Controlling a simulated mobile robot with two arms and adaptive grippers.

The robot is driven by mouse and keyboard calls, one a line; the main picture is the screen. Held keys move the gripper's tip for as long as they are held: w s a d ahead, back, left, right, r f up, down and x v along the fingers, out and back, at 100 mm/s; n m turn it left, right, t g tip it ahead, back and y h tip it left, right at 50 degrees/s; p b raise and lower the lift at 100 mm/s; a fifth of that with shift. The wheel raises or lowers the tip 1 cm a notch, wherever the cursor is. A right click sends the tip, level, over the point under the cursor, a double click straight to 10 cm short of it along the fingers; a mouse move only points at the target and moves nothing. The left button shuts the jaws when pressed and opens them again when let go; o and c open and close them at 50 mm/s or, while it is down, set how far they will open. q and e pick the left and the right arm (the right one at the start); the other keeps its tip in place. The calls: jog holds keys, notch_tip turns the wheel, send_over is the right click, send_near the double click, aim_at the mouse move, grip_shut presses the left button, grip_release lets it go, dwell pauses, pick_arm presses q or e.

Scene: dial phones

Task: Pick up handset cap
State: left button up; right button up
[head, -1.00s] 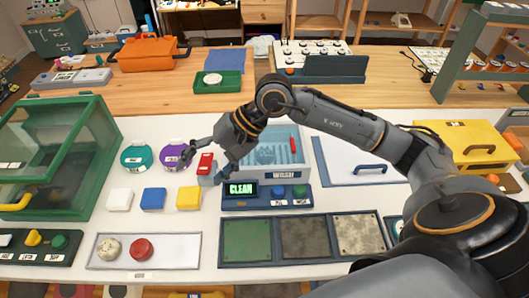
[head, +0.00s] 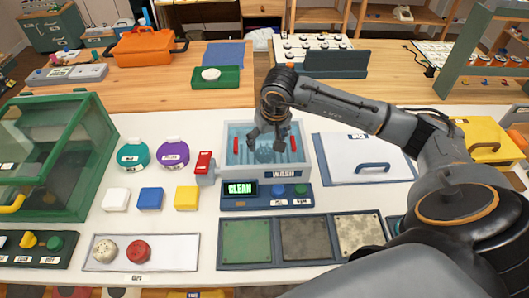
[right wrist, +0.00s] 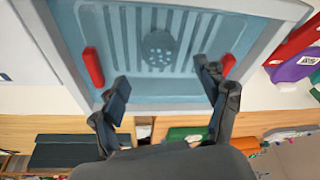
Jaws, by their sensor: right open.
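My right gripper (head: 267,142) is over the wash basin (head: 304,172), fingers pointing down, open. The right wrist view shows its fingers (right wrist: 163,82) apart with nothing between them. A round grey perforated disc (right wrist: 160,48) lies on the ribbed basin floor ahead of the fingertips; I cannot tell whether it is a handset cap or a drain. A cream cap with holes (head: 105,252) and a red cap (head: 139,250) sit on the white tray (head: 180,252) at front left. My left gripper is not in view.
The basin has raised walls and two red bars (head: 294,144). A red lever (head: 203,162) stands at its left. The panel in front (head: 240,189) reads CLEAN. Coloured blocks and two round containers stand left; a lidded panel (head: 350,160) lies right.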

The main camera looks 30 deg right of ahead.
aim_at(265, 151)
jog(key=shift+f, duration=0.4)
jog(key=p+x, duration=0.1)
jog(key=x, duration=0.2)
jog(key=shift+a+f+p, duration=0.1)
jog(key=shift+f+p, duration=0.2)
jog(key=shift+p, duration=0.05)
jog(key=shift+w+f, duration=0.15)
jog(key=shift+f, duration=0.25)
jog(key=shift+c, duration=0.3)
jog(key=c, duration=1.1)
